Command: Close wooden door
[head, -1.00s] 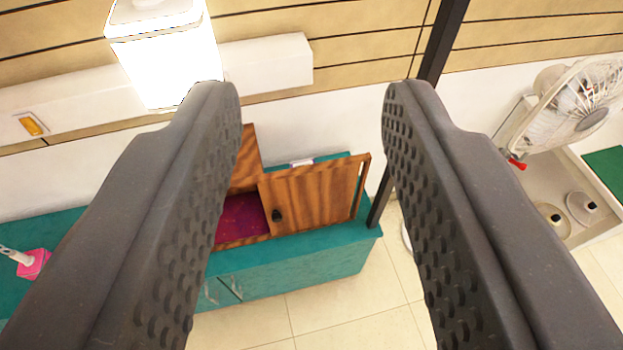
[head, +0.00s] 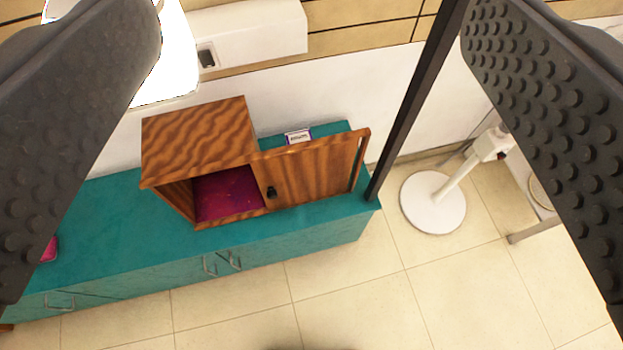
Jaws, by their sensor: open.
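The wooden door (head: 315,173) is the hinged front panel of a small wooden cabinet (head: 195,140). It stands open, swung out to the right, with a dark knob (head: 271,192) near its left edge and a slot near its right edge. The cabinet's interior (head: 228,192) shows a dark red floor. The cabinet sits on a teal counter (head: 150,240). My gripper (head: 310,45) is open and empty, its two textured fingers wide apart at the left and right of the view. It appears to be above and apart from the cabinet and door.
A dark vertical post (head: 415,100) stands just right of the door. A white round stand base (head: 433,203) is on the tiled floor (head: 400,300) at right. A small white box (head: 298,136) lies behind the door. A bright lamp (head: 165,60) hangs upper left. The floor in front is clear.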

